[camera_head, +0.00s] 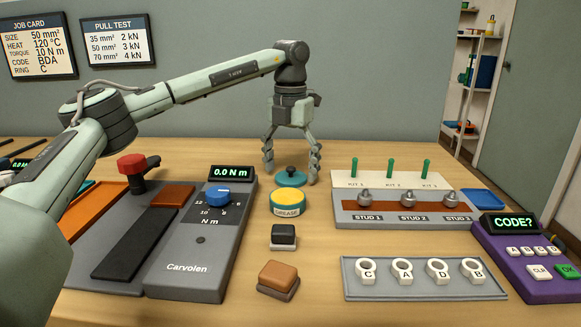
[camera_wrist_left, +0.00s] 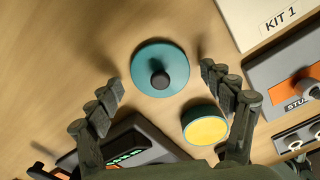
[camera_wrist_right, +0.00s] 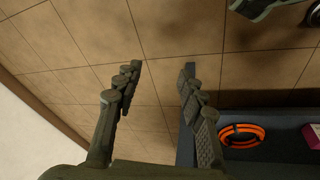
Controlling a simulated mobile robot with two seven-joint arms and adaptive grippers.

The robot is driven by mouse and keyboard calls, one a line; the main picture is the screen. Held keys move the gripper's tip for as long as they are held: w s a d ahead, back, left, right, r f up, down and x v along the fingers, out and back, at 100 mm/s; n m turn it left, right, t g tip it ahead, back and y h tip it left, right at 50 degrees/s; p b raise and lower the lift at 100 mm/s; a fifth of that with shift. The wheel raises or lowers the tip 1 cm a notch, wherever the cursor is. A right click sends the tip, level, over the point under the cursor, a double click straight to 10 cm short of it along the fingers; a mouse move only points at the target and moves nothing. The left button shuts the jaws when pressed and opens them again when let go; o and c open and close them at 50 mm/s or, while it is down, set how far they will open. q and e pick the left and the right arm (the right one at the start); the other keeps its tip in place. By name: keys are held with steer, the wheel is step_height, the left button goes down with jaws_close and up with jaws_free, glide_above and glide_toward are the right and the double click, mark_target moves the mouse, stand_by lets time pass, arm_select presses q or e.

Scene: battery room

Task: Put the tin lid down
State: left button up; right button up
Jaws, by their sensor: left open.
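The tin lid (camera_head: 290,180) is a teal disc with a dark knob, lying flat on the table behind the grease tin. In the left wrist view the lid (camera_wrist_left: 160,70) lies knob up. The grease tin (camera_head: 287,202) stands uncovered with yellow grease showing, and it also shows in the left wrist view (camera_wrist_left: 205,126). My left gripper (camera_head: 291,172) is open and points down, its fingers on either side of the lid and apart from it. My right gripper (camera_wrist_right: 162,70) is open and empty above a tiled floor, away from the table.
A torque tester (camera_head: 185,281) stands left of the tin. Black (camera_head: 283,233) and brown (camera_head: 278,274) blocks stand in front. The stud rack (camera_head: 400,220), ring tray (camera_head: 424,291) and code keypad (camera_head: 530,262) stand at right. Table behind the lid is clear.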

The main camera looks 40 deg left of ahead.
mark_target(290, 168)
arm_select(q)
step_height(290, 168, up, 12)
steer(key=shift+r+p, duration=0.15)
steer(key=shift+p, duration=0.2)
arm_select(e)
steer(key=shift+s+f, duration=0.25)
steer(key=shift+f, duration=0.7)
